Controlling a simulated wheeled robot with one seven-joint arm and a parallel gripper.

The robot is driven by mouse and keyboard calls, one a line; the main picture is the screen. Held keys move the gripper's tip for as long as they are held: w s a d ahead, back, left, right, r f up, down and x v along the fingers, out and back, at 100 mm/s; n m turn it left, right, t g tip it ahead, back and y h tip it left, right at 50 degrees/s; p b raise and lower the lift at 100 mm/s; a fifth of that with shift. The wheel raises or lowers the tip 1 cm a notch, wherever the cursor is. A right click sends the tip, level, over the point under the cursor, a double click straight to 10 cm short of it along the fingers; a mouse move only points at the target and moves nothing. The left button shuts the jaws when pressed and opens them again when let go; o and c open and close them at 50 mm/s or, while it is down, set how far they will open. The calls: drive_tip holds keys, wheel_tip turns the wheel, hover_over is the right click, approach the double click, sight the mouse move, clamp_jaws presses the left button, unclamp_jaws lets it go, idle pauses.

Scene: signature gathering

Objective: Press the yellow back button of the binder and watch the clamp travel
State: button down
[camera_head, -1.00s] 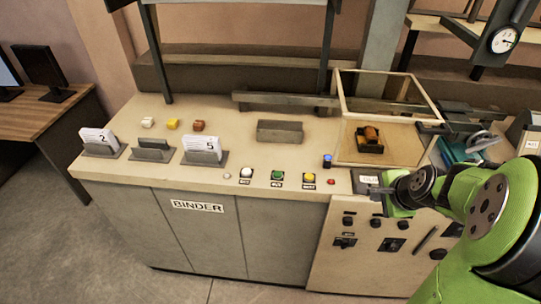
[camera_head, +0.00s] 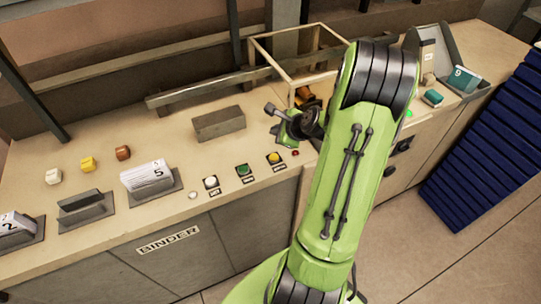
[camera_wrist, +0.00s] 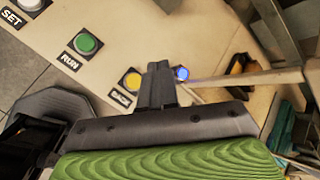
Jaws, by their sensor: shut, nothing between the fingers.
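The yellow button (camera_head: 274,157) is on the binder bench at the right end of a row, past the white and green buttons. In the wrist view the yellow button (camera_wrist: 131,80) sits just left of my fingertips, above a BACK label (camera_wrist: 121,98). My gripper (camera_wrist: 158,68) is shut and empty, pointing down over the panel between the yellow button and a lit blue button (camera_wrist: 182,73). I cannot tell its height or any contact. In the head view my arm partly hides the clear-sided case (camera_head: 262,45), with an orange-brown thing (camera_head: 304,95) inside; I cannot identify the clamp.
The green RUN button (camera_wrist: 87,43) and white SET button (camera_head: 210,182) are left of the yellow one. A small red button (camera_head: 295,152) is just right of it. A grey block (camera_head: 218,123) and card holders (camera_head: 152,180) stand on the bench. Blue slatted stacks (camera_head: 490,140) are at right.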

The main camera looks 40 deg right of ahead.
sight(275, 159)
wheel_tip(275, 159, down, 9)
drive_tip(key=b, duration=0.7)
drive_tip(key=shift+w+a, duration=0.15)
idle(1.5)
drive_tip(key=shift+f+b, duration=0.35)
drive_tip(key=shift+b, duration=0.15)
